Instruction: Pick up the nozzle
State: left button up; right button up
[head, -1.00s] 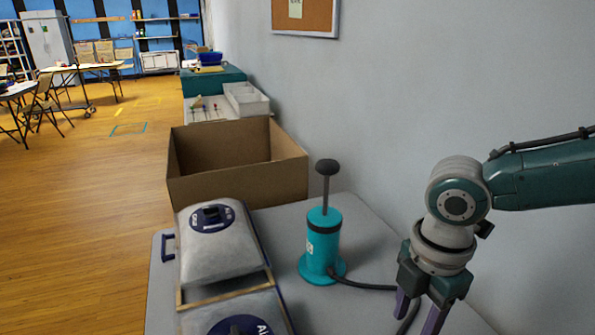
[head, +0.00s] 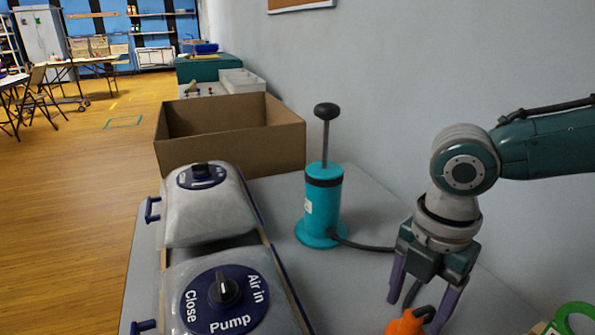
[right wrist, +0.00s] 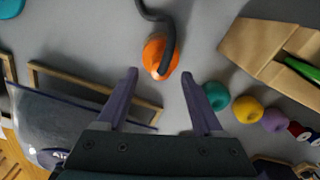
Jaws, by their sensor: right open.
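The nozzle (head: 408,322) is an orange piece on the end of a black hose, at the bottom of the head view. In the right wrist view the nozzle (right wrist: 160,56) lies on the grey table, ahead of and between the fingers. My right gripper (head: 424,298) is open and empty above it; its purple fingers (right wrist: 160,88) stand apart in the right wrist view. The hose runs from the teal hand pump (head: 322,205), which stands upright on the table. My left gripper is not in view.
Two clear bags with dial valves (head: 225,288) lie at the left of the table. An open cardboard box (head: 235,152) stands behind them. In the right wrist view, several coloured round pieces (right wrist: 247,108) and a tan holder (right wrist: 262,48) lie to the right.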

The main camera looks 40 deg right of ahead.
aim_at(414, 315)
notch_tip(414, 315, down, 4)
jog(key=shift+d+r+b, duration=0.1)
jog(key=shift+r+b, duration=0.1)
jog(key=shift+b, duration=0.1)
grip_shut()
dwell(0.3)
